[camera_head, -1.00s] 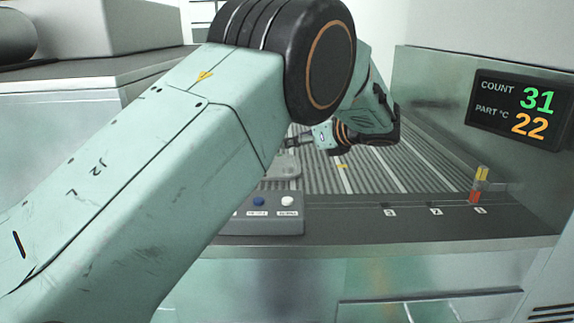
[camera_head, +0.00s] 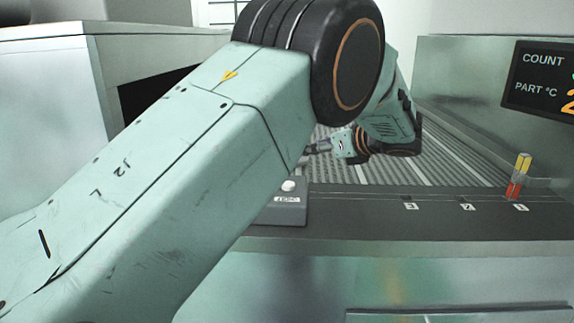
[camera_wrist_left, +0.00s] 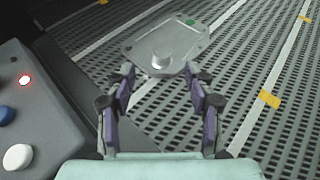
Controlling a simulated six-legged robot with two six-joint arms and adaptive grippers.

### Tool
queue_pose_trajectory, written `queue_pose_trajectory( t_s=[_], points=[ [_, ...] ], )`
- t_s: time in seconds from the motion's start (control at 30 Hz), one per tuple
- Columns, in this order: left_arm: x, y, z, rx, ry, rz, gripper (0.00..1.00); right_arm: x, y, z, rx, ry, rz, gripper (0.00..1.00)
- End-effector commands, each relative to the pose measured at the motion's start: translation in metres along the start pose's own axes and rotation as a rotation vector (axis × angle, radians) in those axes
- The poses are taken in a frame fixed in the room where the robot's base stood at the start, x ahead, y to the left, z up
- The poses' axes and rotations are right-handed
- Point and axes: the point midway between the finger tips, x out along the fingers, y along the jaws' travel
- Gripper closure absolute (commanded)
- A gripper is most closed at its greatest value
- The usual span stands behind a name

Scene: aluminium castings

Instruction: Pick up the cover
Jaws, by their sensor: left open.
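The cover (camera_wrist_left: 185,36) is a flat grey metal plate with a raised round boss and a small green mark. It lies on the slotted conveyor bed in the left wrist view, just beyond my fingertips. My left gripper (camera_wrist_left: 160,82) is open, its two purple-padded fingers spread at the cover's near edge with nothing seen between them. Whether a fingertip touches the plate I cannot tell. In the head view my left gripper (camera_head: 318,148) is small and partly hidden by my own arm, which also hides the cover. My right gripper is not in view.
A grey button box (camera_wrist_left: 30,110) with a lit red lamp, blue and white buttons stands close left of the gripper. A red and yellow post (camera_head: 519,176) stands on the bed's front ledge at right. A display panel (camera_head: 545,80) hangs on the right wall. The bed (camera_head: 450,165) right of the gripper is clear.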

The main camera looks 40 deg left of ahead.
Motion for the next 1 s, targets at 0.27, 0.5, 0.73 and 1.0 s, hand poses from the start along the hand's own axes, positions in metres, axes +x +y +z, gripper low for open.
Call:
queue_pose_trajectory(
  t_s=[0.27, 0.5, 0.73, 1.0],
  points=[
    [0.014, -0.001, -0.007, -0.001, 0.001, 0.000, 0.46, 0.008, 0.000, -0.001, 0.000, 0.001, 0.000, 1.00],
    [0.035, -0.003, -0.006, -0.001, 0.001, 0.000, 0.46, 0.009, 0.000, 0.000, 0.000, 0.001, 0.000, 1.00],
    [0.068, -0.004, -0.006, -0.001, 0.001, 0.002, 0.46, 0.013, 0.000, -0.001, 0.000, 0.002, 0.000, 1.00],
    [0.081, -0.005, -0.005, 0.000, 0.000, -0.002, 0.46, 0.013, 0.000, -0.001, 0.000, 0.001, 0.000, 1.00]
  ],
)
